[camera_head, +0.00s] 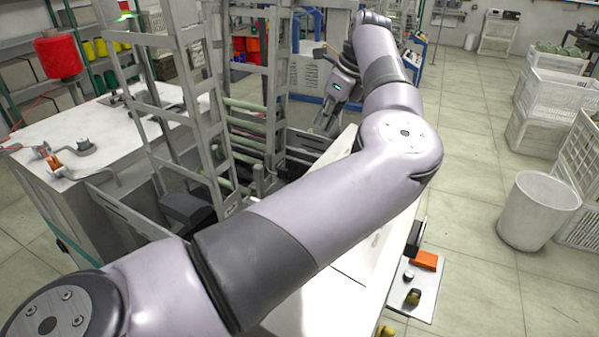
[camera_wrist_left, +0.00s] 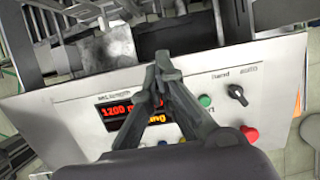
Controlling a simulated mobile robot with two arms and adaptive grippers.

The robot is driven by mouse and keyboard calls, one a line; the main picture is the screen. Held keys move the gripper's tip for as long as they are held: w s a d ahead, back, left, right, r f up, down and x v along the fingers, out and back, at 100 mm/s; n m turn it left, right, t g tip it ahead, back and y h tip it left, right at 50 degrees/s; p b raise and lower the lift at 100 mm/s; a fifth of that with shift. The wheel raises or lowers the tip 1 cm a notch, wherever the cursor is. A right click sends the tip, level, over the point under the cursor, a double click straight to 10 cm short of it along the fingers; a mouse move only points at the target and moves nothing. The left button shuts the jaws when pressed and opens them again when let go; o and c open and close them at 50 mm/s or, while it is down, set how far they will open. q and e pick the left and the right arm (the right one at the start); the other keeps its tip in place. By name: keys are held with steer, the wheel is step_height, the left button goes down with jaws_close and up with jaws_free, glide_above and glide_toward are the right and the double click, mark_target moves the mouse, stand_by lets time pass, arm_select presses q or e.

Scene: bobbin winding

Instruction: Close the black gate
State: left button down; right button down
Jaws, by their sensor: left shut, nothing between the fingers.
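My left arm reaches across the head view from the lower left to the far side of the winding machine. My left gripper (camera_head: 328,118) points down by the machine's far end. In the left wrist view its fingers (camera_wrist_left: 165,62) are shut together and empty, in front of the top edge of a white control panel (camera_wrist_left: 75,128). A dark, black-looking part (camera_wrist_left: 185,32) lies just behind that edge, beyond the fingertips. I cannot tell for certain whether it is the black gate, or whether the fingers touch it. My right gripper is not in view.
The panel carries a red display (camera_wrist_left: 130,110), a black knob (camera_wrist_left: 238,94) and a red button (camera_wrist_left: 250,134). A tall grey metal frame (camera_head: 195,95) stands left of my arm. A white bin (camera_head: 538,210) and crates (camera_head: 548,100) stand right.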

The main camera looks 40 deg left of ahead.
mark_target(287, 176)
arm_select(q)
steer(key=p+x, duration=0.5)
steer(key=x, duration=1.5)
steer(key=shift+w+p, duration=0.15)
steer(key=shift+p, duration=0.2)
steer(key=shift+f, duration=0.15)
steer(key=a+b, duration=0.2)
steer(key=shift+s+a+f+b, duration=0.1)
steer(key=shift+s+f+b, duration=0.05)
steer(key=shift+s+b, duration=0.2)
steer(key=shift+a, duration=0.2)
steer(key=shift+r, duration=0.25)
